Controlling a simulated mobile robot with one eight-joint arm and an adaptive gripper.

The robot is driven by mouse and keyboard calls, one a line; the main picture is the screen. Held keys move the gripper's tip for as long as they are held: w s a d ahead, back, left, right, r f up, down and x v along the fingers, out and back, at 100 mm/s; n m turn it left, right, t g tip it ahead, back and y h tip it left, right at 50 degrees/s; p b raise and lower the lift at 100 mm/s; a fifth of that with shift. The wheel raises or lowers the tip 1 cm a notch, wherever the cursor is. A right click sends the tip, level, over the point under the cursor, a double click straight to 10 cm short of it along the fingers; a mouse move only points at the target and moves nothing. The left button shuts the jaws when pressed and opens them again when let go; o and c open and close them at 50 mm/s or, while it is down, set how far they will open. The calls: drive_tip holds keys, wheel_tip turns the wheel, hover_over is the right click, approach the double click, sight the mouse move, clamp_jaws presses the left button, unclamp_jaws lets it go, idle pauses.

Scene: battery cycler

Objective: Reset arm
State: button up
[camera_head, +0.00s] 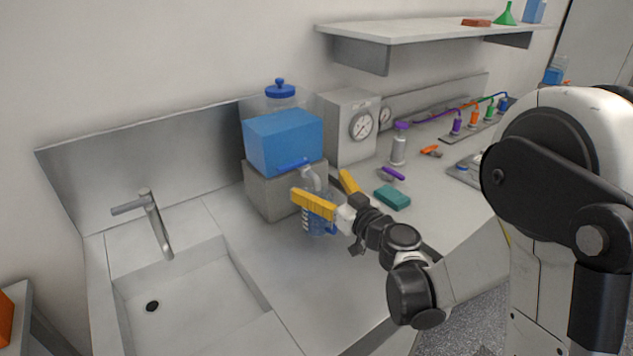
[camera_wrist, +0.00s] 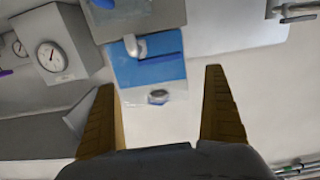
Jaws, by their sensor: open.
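My gripper (camera_head: 318,184) is open, its two yellow fingers spread above the counter in front of the blue tank. It also shows in the wrist view (camera_wrist: 160,80), with nothing gripped between the fingers. A clear container with blue liquid (camera_head: 319,223) stands on the counter, partly hidden behind the fingers and wrist. In the wrist view the container (camera_wrist: 150,73) lies ahead, between the finger directions. It looks apart from the right finger; I cannot tell its gap to the left one. My arm reaches in from the right, over the counter.
A gauge box (camera_head: 347,126), a bottle (camera_head: 398,149) and a green sponge (camera_head: 392,198) are beyond. The sink (camera_head: 190,290) and faucet (camera_head: 155,222) lie left. A shelf (camera_head: 430,30) hangs above.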

drive_tip(key=s+d+r+m+g+h, duration=0.1)
drive_tip(key=s+g, duration=0.1)
drive_tip(key=s, duration=0.4)
drive_tip(key=s+d+r+g+h, duration=0.1)
drive_tip(key=s+d+g+h, duration=0.15)
drive_tip(key=s, duration=0.45)
drive_tip(key=s+d+f+m+g+h, duration=0.1)
drive_tip(key=s+d+f+m+h, duration=0.1)
drive_tip(key=s+d, duration=0.4)
drive_tip(key=s+d+f+m+g+h, duration=0.2)
drive_tip(key=s+d, duration=0.4)
drive_tip(key=s, duration=0.4)
drive_tip(key=shift+d+f+m+h, duration=0.4)
drive_tip(key=shift+m+h, duration=0.4)
drive_tip(key=shift+h, duration=0.35)
drive_tip(key=shift+a+g, duration=0.1)
drive_tip(key=shift+g, duration=0.15)
